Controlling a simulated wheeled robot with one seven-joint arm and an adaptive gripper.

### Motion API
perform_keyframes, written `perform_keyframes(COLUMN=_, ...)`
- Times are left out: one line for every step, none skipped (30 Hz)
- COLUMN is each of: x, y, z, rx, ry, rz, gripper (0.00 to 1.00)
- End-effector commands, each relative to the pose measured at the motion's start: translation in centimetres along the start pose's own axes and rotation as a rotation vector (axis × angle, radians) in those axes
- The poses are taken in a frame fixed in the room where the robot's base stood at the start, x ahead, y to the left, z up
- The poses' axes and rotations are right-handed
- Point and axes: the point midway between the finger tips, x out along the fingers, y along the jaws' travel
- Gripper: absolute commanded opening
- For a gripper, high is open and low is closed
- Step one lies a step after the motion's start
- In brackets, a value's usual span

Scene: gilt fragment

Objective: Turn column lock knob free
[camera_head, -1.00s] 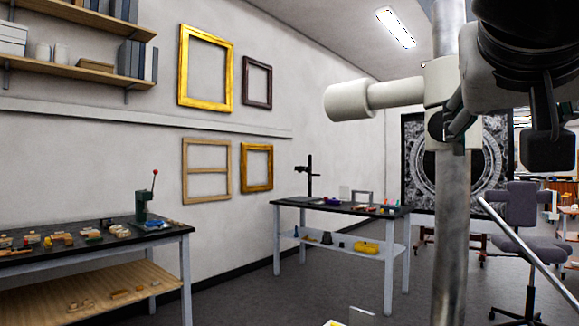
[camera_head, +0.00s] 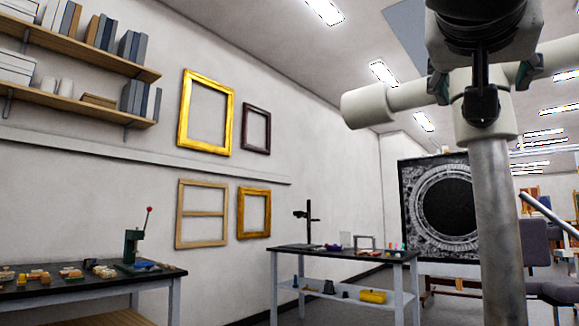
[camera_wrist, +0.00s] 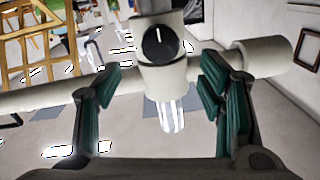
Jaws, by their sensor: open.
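The column lock knob is a round black knob (camera_wrist: 167,44) with a white line on its face. It sits on a pale collar (camera_wrist: 165,77) around a metal column; the line looks near upright in the wrist view. The column (camera_head: 500,235) stands at the right in the head view, with the collar (camera_head: 483,128) near its top. My gripper (camera_wrist: 158,84) is open, its green-padded fingers apart on either side of the collar. In the head view my gripper (camera_head: 483,82) is in front of the collar and partly hides it. I cannot see contact with the knob.
A pale cross-arm (camera_head: 385,103) sticks out sideways from the collar. A dark bench (camera_head: 340,255) with small items stands behind, left of the column. A large ornate round panel (camera_head: 412,205) and a grey chair (camera_head: 535,245) are behind the column.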

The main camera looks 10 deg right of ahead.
Motion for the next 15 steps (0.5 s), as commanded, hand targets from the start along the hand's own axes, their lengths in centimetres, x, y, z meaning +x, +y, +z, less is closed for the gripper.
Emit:
perform_keyframes(x=1.1, y=0.0, z=0.2, rx=0.0, ry=-0.003, rz=0.0, gripper=0.63)
perform_keyframes(x=1.8, y=-0.1, z=0.2, rx=0.0, ry=-0.003, rz=-0.001, gripper=0.63)
perform_keyframes(x=2.6, y=-0.1, z=0.2, rx=0.0, ry=-0.004, rz=-0.001, gripper=0.63)
perform_keyframes(x=3.1, y=-0.1, z=0.2, rx=0.0, ry=-0.003, rz=0.0, gripper=0.63)
perform_keyframes(x=3.7, y=-0.1, z=0.2, rx=-0.001, ry=-0.003, rz=-0.001, gripper=0.63)
perform_keyframes(x=4.5, y=-0.1, z=0.2, rx=-0.001, ry=-0.003, rz=-0.001, gripper=0.63)
perform_keyframes(x=5.0, y=-0.1, z=0.2, rx=0.0, ry=-0.003, rz=-0.001, gripper=0.63)
perform_keyframes(x=5.6, y=-0.1, z=0.2, rx=0.0, ry=-0.003, rz=0.0, gripper=0.63)
perform_keyframes(x=6.2, y=-0.1, z=0.2, rx=-0.001, ry=-0.002, rz=-0.001, gripper=0.63)
perform_keyframes(x=6.7, y=-0.1, z=0.2, rx=-0.001, ry=-0.002, rz=-0.001, gripper=0.63)
perform_keyframes(x=7.1, y=-0.1, z=0.2, rx=-0.001, ry=-0.002, rz=-0.001, gripper=0.63)
perform_keyframes(x=7.6, y=-0.1, z=0.2, rx=-0.001, ry=-0.002, rz=-0.001, gripper=0.63)
perform_keyframes(x=7.9, y=-0.1, z=0.1, rx=0.0, ry=-0.002, rz=-0.001, gripper=0.63)
perform_keyframes(x=8.2, y=-0.1, z=0.1, rx=0.0, ry=-0.001, rz=-0.001, gripper=0.63)
perform_keyframes(x=8.5, y=0.0, z=0.1, rx=0.0, ry=-0.001, rz=-0.001, gripper=0.63)
